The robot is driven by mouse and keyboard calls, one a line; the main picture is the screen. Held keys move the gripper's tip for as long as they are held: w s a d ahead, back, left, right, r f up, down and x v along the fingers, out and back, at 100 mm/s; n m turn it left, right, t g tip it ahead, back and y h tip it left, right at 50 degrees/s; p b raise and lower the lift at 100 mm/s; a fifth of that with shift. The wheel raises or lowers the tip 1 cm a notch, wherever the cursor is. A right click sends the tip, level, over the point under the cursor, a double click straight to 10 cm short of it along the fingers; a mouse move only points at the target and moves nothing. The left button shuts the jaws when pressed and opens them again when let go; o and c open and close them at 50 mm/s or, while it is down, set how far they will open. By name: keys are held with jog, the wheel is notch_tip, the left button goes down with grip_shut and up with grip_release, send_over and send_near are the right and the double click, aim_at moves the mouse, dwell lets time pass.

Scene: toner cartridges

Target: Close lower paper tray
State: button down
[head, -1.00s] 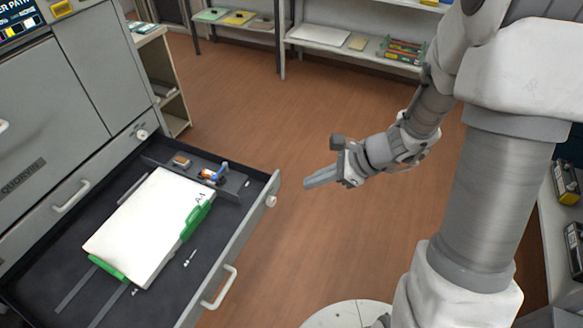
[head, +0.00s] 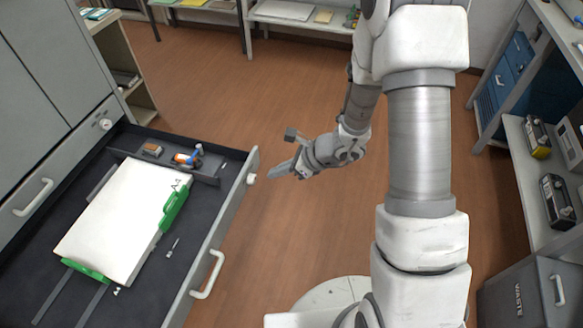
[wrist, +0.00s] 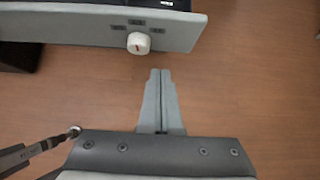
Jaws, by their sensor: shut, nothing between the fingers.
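The lower paper tray (head: 232,212) is pulled out of the grey printer (head: 48,85) at the left of the head view. It holds a stack of white paper (head: 120,220) between green guides. Its front panel has a white handle (head: 208,275) and a round white knob (head: 251,179) near the far end. My gripper (head: 275,174) is shut and empty, just outside the front panel and close to the knob. In the wrist view the shut fingers (wrist: 161,75) point at the panel (wrist: 85,27), with the knob (wrist: 138,43) ahead and slightly left. A gap of floor shows between them.
Inside the tray's far end lies a small orange and blue item (head: 190,157). Wooden floor (head: 270,90) is clear beyond the tray. A shelf (head: 540,215) with cartridges and a waste bin (head: 530,295) stand at the right.

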aim_at(254, 171)
jog(key=shift+w+a+r, duration=0.1)
jog(key=shift+w+a, duration=0.3)
jog(key=shift+a, duration=0.45)
jog(key=shift+w+a+r, duration=0.1)
jog(key=shift+w+a, duration=0.25)
jog(key=shift+a, duration=0.5)
